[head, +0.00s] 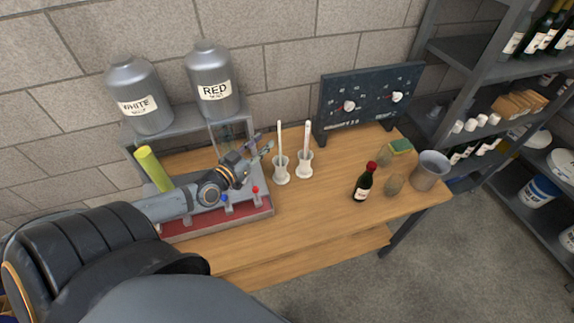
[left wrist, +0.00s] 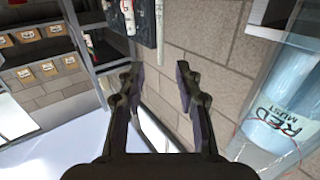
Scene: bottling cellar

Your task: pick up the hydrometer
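Two slim white rods stand upright in small white footed jars on the wooden table: a left rod (head: 280,140) and a right rod (head: 306,137). I cannot tell for sure which is the hydrometer. My left gripper (head: 262,143) is just left of the left jar (head: 281,171), near the height of the rods' upper parts, and apart from them. In the left wrist view the left gripper (left wrist: 159,71) is open with nothing between its fingers. Pale rods (left wrist: 159,22) show beyond the fingers at the top edge. My right gripper is not in view.
The must stand with the RED tank (head: 213,92) and WHITE tank (head: 137,107) is behind my left arm. A dark board (head: 366,101) stands behind the jars. A wine bottle (head: 363,184) and a grey bucket (head: 431,171) stand to the right. The table's front middle is clear.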

